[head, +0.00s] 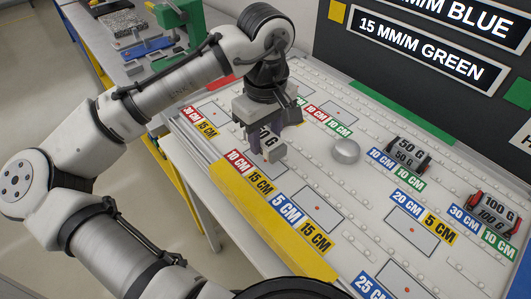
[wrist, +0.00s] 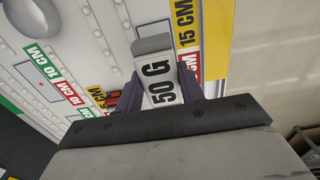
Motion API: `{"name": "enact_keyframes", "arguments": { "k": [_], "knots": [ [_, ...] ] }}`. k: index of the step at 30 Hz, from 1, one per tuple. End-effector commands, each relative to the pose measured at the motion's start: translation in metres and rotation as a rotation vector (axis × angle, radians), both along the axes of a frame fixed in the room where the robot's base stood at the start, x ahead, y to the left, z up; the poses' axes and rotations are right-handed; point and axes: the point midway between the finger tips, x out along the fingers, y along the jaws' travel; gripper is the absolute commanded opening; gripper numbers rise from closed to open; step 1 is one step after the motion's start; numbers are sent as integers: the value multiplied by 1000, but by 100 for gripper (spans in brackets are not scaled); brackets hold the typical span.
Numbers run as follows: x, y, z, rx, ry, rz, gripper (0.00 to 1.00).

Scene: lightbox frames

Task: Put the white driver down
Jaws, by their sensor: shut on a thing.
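No thing that is clearly a white driver shows. My gripper (head: 262,138) is shut on a white block with a grey end, marked 50 G (head: 271,154), above the left part of the white board (head: 320,180). In the wrist view, the 50 G block (wrist: 157,82) sits between the two dark purple fingers of my gripper (wrist: 158,92), its label facing the camera. The fingers hide part of its sides. I cannot tell whether its lower end touches the board.
A silver dome (head: 345,150) is right of my gripper. Another 50 G block (head: 408,154) and a 100 G block (head: 492,212) stand farther right. A marked rectangle (head: 318,208) on the board is bare. A yellow strip (head: 270,222) runs along the front edge. A dark sign panel (head: 420,50) stands behind.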

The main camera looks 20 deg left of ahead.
Motion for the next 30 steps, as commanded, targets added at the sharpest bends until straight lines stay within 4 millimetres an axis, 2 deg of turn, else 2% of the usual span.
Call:
{"name": "enact_keyframes", "arguments": {
  "k": [6,9,11,12,17,18,21,22,30],
  "knots": [
    [0,0,-32,0,0,1,16],
    [0,0,-41,0,0,1,16],
    [0,0,-42,0,0,1,16],
    [0,0,-41,0,0,1,12],
    [0,0,-39,-1,1,1,12],
    [0,0,-39,-1,1,1,43],
    [0,0,-39,-1,1,1,56],
    [0,0,-39,-1,1,1,60],
    [0,0,-39,-1,1,0,60]
  ]
}}
